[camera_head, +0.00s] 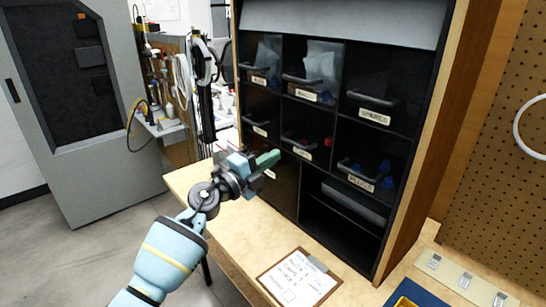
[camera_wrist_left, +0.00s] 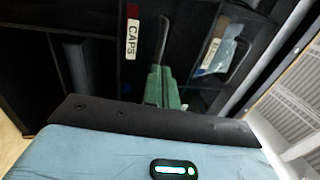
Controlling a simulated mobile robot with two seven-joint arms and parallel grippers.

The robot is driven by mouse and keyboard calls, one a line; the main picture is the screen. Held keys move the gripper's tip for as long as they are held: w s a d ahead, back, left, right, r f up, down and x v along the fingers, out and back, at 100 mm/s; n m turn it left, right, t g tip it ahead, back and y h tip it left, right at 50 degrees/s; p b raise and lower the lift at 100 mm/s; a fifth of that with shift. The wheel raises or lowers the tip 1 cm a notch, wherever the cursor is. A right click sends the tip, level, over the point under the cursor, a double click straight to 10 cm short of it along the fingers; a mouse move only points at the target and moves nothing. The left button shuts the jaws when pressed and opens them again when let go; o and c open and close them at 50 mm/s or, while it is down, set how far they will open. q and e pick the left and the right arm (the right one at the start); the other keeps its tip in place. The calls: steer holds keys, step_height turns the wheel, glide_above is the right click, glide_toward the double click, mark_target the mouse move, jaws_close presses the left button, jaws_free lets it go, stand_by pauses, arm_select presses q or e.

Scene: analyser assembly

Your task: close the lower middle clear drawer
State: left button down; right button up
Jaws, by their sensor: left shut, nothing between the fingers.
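The lower middle clear drawer (camera_head: 304,153), with a white CAPS label, a dark handle and small red pieces inside, sits in the second row of the black cabinet. I cannot tell how far it stands out. Its label also shows, turned sideways, in the left wrist view (camera_wrist_left: 132,40). My left gripper (camera_head: 268,158) is shut and empty, its green fingers just left of and in front of this drawer's label. In the left wrist view, the green fingers (camera_wrist_left: 165,88) line up with the drawer's handle (camera_wrist_left: 163,42); contact is unclear. My right gripper is not in view.
Clear drawers surround it, including SPARES (camera_head: 374,116) and PLUGS (camera_head: 361,183). A dark panel (camera_head: 281,186) and open shelves (camera_head: 340,222) lie below. A clipboard (camera_head: 299,279) lies on the wooden bench (camera_head: 237,230). A blue tray (camera_head: 415,294) is at the bottom right.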

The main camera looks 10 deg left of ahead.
arm_select(q)
steer(key=v, duration=0.9)
steer(key=shift+p, duration=0.45)
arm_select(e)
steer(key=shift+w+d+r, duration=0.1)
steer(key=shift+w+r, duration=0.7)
arm_select(q)
steer(key=shift+a+f, duration=0.15)
steer(key=shift+f, duration=0.05)
steer(key=s+a+f+n+y+p, duration=0.25)
steer(key=s+f+n+y, duration=0.65)
steer(key=s+f+n, duration=1)
steer(key=s+f+n+g, duration=0.1)
steer(key=s+f+g, duration=0.1)
steer(key=s+f, duration=0.3)
steer(key=s+f+n+g, duration=0.2)
steer(key=s+f, duration=0.3)
steer(key=s, duration=0.7)
steer(key=s+f+n+g+y, duration=0.1)
steer(key=s+f+g, duration=0.2)
steer(key=s+f, duration=0.3)
steer(key=s, duration=0.2)
steer(key=shift+s+d, duration=0.3)
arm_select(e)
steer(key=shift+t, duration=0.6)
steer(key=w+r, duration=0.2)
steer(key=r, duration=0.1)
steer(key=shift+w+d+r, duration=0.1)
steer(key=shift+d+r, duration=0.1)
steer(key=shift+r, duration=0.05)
